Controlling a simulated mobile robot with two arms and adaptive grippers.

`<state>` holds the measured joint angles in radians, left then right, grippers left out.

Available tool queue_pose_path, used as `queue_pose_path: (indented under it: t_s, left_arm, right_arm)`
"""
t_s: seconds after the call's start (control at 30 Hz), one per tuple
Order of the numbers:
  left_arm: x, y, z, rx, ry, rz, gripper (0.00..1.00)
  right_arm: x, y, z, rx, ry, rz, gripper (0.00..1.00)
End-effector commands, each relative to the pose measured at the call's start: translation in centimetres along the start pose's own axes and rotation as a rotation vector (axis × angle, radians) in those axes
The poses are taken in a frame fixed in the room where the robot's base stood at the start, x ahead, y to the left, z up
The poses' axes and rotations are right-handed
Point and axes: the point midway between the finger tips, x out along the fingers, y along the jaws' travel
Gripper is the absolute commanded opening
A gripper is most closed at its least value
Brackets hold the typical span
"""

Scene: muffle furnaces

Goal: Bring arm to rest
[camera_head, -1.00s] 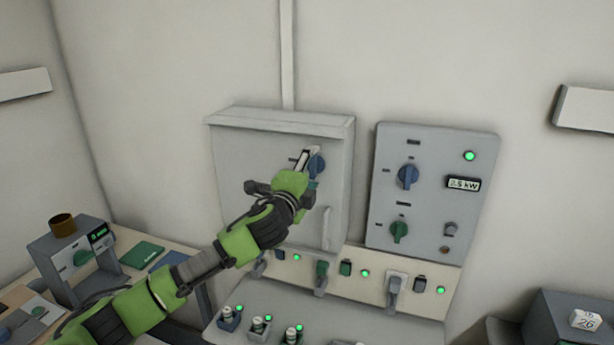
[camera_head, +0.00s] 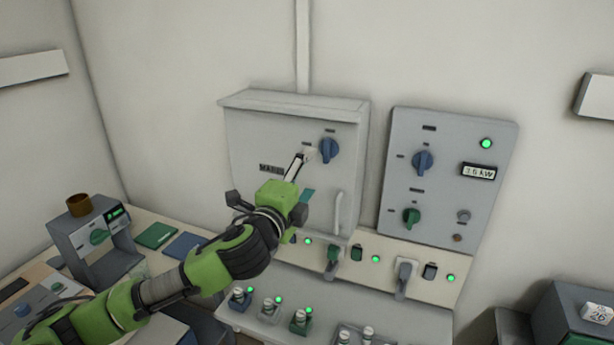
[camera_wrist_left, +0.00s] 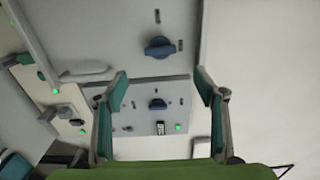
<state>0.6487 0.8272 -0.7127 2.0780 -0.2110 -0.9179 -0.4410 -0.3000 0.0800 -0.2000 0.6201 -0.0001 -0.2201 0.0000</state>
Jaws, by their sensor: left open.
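My left arm (camera_head: 215,265) reaches in from the lower left, and its gripper (camera_head: 303,172) is in front of the grey wall cabinet (camera_head: 250,135). The gripper is open and empty; its two spread teal-lined fingers show in the left wrist view (camera_wrist_left: 160,92). A blue rotary knob (camera_head: 329,150) on the cabinet door is just right of and above the fingers in the head view, apart from them. The knob also shows in the wrist view (camera_wrist_left: 160,48), beyond the fingertips. The right gripper is not in view.
A control panel (camera_head: 455,150) with a blue knob, a green knob and a kW display is right of the cabinet. Below runs a switch strip (camera_head: 380,255) with green lights. A grey device (camera_head: 85,245) with a brown cup stands on the left bench.

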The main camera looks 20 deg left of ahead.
Motion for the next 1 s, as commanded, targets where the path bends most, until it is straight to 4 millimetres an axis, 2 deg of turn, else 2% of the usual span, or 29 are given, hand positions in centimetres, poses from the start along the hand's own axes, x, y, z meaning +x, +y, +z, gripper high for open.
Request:
queue_pose_path:
  t_s: [0.5,0.57,0.63,0.67,0.77,0.87,0.9,0.97,1.0]
  left_arm:
    - [0.0,0.0,0.0,0.0,0.0,0.0,0.64]
    - [0.1,0.3,0.0,-0.004,-0.001,0.004,0.64]
    - [0.5,1.6,0.3,-0.02,-0.006,0.021,0.64]
    - [0.8,2.6,0.5,-0.032,-0.01,0.035,0.64]
    - [2.0,7.8,1.3,-0.095,-0.031,0.104,0.64]
    - [3.0,15.1,2.6,-0.185,-0.067,0.197,0.64]
    - [3.1,18.2,3.1,-0.224,-0.083,0.236,0.64]
    - [3.1,22.8,3.8,-0.28,-0.109,0.293,0.64]
    - [2.8,25.8,4.2,-0.316,-0.126,0.329,0.64]
  right_arm:
    - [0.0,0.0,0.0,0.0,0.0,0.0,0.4]
    - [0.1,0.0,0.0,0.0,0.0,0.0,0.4]
    - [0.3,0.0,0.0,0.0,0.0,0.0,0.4]
    - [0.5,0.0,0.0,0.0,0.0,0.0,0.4]
    - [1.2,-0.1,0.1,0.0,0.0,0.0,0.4]
    - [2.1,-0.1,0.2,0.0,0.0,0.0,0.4]
    - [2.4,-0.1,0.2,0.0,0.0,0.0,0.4]
    - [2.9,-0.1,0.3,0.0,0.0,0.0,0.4]
    - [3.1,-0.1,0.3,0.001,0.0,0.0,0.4]
